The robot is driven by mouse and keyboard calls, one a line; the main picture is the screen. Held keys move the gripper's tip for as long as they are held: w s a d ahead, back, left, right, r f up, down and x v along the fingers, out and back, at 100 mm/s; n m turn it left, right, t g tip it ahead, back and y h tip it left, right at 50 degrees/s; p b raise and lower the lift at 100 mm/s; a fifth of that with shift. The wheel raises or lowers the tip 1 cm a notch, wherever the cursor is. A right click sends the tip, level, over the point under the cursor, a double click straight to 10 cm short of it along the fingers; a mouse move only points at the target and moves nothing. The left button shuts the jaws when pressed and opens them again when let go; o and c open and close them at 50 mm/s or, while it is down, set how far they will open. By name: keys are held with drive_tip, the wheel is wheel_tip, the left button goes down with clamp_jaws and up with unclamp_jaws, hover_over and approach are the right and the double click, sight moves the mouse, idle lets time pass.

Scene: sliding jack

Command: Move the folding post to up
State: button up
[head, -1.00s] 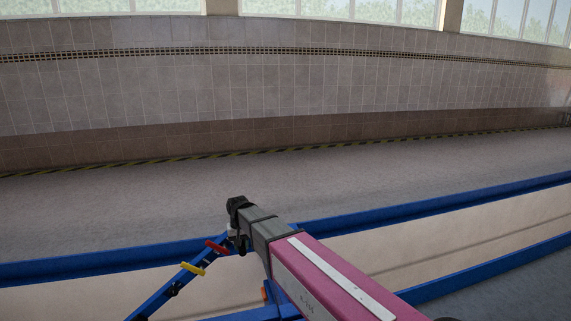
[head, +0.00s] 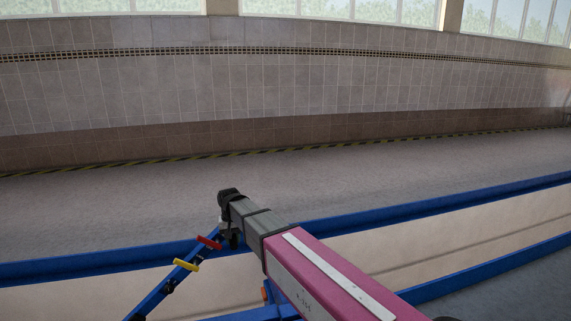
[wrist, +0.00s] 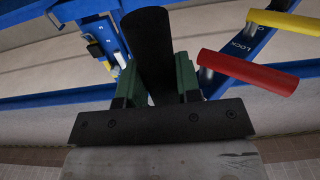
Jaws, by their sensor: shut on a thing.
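The folding post (head: 153,302) is a blue bar at the lower left of the head view, tilted up to the right. It carries a yellow handle (head: 186,265) and a red handle (head: 209,242). Both handles also show at the right of the wrist view, red (wrist: 245,72) and yellow (wrist: 287,25), beside a blue part marked LOCK. My gripper (wrist: 158,75) is shut on a black cylindrical grip (wrist: 150,35), which stands between its green-padded fingers. The red handle is to the right of the fingers. In the head view my wrist hides most of the grip.
A blue-edged frame with pale panels (head: 450,230) runs across behind and under my arm. Beyond it lies open grey floor (head: 110,215) up to a tiled wall (head: 300,85) with windows above. Blue and yellow parts (wrist: 100,50) show at the upper left of the wrist view.

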drive_tip(key=shift+s+a+r, duration=0.35)
drive_tip(key=shift+a+r, duration=0.85)
drive_tip(key=shift+r, duration=0.15)
drive_tip(key=shift+s+a+r, duration=0.35)
drive_tip(key=shift+a+r, duration=0.9)
drive_tip(key=shift+r, duration=0.15)
drive_tip(key=shift+s+a+r, duration=0.35)
drive_tip(key=shift+a+r, duration=0.85)
drive_tip(key=shift+r, duration=0.15)
drive_tip(key=s+a+r, duration=0.2)
drive_tip(key=a+r, duration=0.4)
drive_tip(key=a, duration=0.3)
drive_tip(key=shift+s+r, duration=0.3)
drive_tip(key=shift+s, duration=0.05)
drive_tip(key=shift+a, duration=0.1)
drive_tip(key=shift+a, duration=0.1)
drive_tip(key=s+a+r, duration=0.2)
drive_tip(key=a+r, duration=0.3)
drive_tip(key=a, duration=0.4)
drive_tip(key=shift+s+a+r, duration=0.2)
drive_tip(key=shift+s+a, duration=0.05)
drive_tip(key=shift+s, duration=0.05)
